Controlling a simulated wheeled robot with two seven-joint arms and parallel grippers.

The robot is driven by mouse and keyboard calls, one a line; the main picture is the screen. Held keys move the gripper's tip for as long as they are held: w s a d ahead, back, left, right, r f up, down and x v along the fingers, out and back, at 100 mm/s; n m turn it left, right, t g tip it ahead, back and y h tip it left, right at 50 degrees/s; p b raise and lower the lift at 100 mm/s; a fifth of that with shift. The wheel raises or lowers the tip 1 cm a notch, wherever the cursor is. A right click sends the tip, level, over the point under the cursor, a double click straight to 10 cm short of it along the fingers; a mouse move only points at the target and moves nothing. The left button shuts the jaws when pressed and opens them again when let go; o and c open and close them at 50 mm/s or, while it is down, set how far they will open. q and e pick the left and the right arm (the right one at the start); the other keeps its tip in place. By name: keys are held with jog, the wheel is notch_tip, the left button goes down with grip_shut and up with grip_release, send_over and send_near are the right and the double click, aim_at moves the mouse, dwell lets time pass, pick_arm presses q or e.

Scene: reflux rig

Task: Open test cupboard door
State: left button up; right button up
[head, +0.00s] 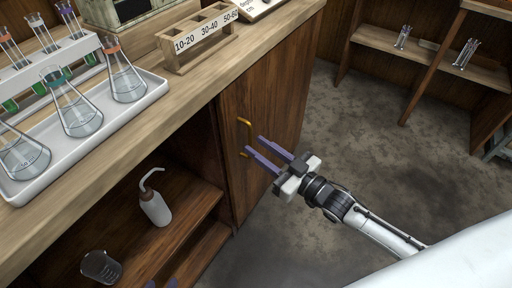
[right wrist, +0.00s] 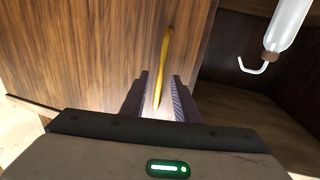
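The cupboard door (head: 274,100) is a brown wooden panel in the counter front and looks shut. Its yellow handle (head: 244,121) stands near the door's left edge in the head view. My right gripper (head: 254,144) is open in front of the door, its two purple fingers pointing at the handle. In the right wrist view the handle (right wrist: 165,60) runs down into the gap between the open fingers (right wrist: 157,100); I cannot tell whether either touches it.
Left of the door is an open compartment with a white wash bottle (head: 156,207) and a glass beaker (head: 101,266). On the counter stand a white tray (head: 152,98) of flasks and a labelled wooden rack (head: 197,39). The floor (head: 345,125) right of the door is clear.

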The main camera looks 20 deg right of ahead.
jog(key=shift+x, duration=0.85)
grip_shut()
